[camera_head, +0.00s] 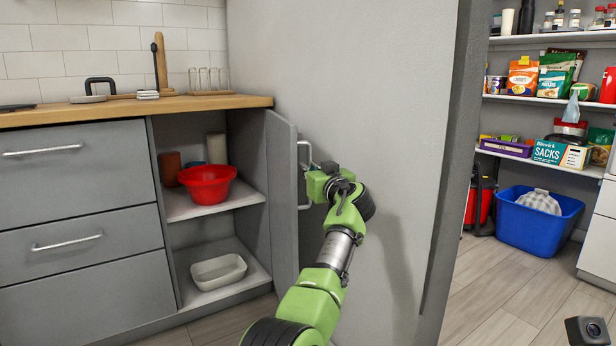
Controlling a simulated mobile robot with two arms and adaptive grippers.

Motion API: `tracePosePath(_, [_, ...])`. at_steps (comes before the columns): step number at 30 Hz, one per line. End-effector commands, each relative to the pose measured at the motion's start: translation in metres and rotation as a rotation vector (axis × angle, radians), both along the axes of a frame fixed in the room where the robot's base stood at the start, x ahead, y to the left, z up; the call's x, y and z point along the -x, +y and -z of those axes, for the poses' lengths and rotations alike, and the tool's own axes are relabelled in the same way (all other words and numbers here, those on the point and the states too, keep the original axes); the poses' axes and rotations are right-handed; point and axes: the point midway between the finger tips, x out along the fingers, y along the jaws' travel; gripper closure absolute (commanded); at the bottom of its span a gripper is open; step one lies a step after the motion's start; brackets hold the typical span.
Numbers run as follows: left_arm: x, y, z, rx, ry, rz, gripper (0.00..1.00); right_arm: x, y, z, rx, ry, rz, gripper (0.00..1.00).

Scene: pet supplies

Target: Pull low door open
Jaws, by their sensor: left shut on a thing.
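The low cabinet door (283,195) is grey and stands swung wide open, its edge towards me, near the side wall. Its metal bar handle (304,152) is on the right-hand face. My left gripper (311,174) is at the handle and shut on it; the fingertips are partly hidden by the wrist. The open cabinet (240,200) shows two shelves inside. My right gripper is not in the picture.
A red bowl (207,184) sits on the upper shelf and a white tub (218,271) below. Grey drawers (75,165) are at the left. A wall (390,110) stands close right of the door. Beyond it are pantry shelves and a blue bin (538,222) on the floor.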

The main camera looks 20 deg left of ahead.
Motion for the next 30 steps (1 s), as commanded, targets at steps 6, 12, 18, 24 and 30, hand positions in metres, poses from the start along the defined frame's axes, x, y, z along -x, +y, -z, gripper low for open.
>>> tracePosePath(6, [-0.0015,-0.0005,0.0028,0.001,0.004,-0.014,1.00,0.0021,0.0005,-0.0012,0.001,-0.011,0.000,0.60])
tracePosePath(12, [-0.0017,-0.0006,0.0027,0.002,0.004,-0.016,1.00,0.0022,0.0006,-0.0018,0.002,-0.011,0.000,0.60])
tracePosePath(18, [-0.0016,-0.0005,0.0028,0.002,0.004,-0.016,1.00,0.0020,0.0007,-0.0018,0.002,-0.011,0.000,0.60])
tracePosePath(24, [-0.0015,-0.0004,0.0020,0.002,0.004,-0.015,0.75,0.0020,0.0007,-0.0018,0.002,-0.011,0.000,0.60])
tracePosePath(30, [-0.0014,-0.0005,0.0011,0.001,0.002,-0.015,0.75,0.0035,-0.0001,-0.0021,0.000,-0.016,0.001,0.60])
